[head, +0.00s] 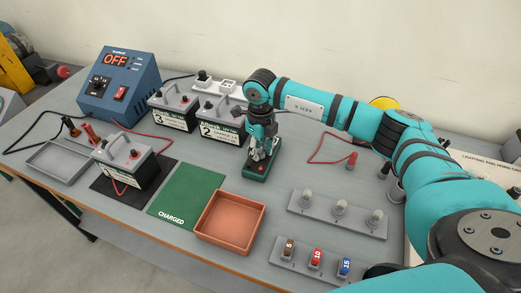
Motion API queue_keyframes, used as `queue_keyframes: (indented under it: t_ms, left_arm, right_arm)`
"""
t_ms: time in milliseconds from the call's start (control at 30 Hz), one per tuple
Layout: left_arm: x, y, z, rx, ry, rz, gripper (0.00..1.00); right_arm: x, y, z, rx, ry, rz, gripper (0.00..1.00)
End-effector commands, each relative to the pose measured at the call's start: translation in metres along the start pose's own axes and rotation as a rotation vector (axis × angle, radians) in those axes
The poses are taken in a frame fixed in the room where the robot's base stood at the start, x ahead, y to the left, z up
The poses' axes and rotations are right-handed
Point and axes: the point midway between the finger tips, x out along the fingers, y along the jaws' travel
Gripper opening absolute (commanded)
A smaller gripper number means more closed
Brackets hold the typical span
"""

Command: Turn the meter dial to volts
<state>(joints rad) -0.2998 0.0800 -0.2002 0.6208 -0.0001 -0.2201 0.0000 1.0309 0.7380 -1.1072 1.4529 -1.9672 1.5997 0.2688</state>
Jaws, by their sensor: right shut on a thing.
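The meter looks to be the small dark green box (256,174) on the middle of the bench, with a red spot on its front face. My right gripper (262,153) points down onto its top. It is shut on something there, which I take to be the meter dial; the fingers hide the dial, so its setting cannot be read. My left gripper is not in view.
Batteries marked 3 (173,108) and 2 (219,128) stand behind, left of the meter. A blue charger (120,84) reads OFF. An orange tray (230,222), bulb strip (337,214) and fuse strip (315,265) lie in front. Red leads (327,147) lie right.

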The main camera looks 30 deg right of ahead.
Motion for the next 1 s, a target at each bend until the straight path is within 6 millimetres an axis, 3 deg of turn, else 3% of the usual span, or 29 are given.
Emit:
queue_keyframes:
  t_ms: [467,500,633,1000]
  left_arm:
    - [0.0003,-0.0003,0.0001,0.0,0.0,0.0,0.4]
    - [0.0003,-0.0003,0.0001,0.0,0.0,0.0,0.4]
    - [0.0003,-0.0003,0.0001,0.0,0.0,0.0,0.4]
    - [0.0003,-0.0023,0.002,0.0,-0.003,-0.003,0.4]
  right_arm:
    - [-0.0011,-0.0004,0.0004,0.014,-0.002,-0.001,0.0]
    - [-0.0011,-0.0004,0.0004,0.013,-0.002,-0.001,0.33]
    - [-0.0008,-0.0003,0.0003,0.013,-0.001,-0.001,0.5]
    - [-0.0068,-0.0004,0.0005,0.013,-0.002,-0.001,0.51]
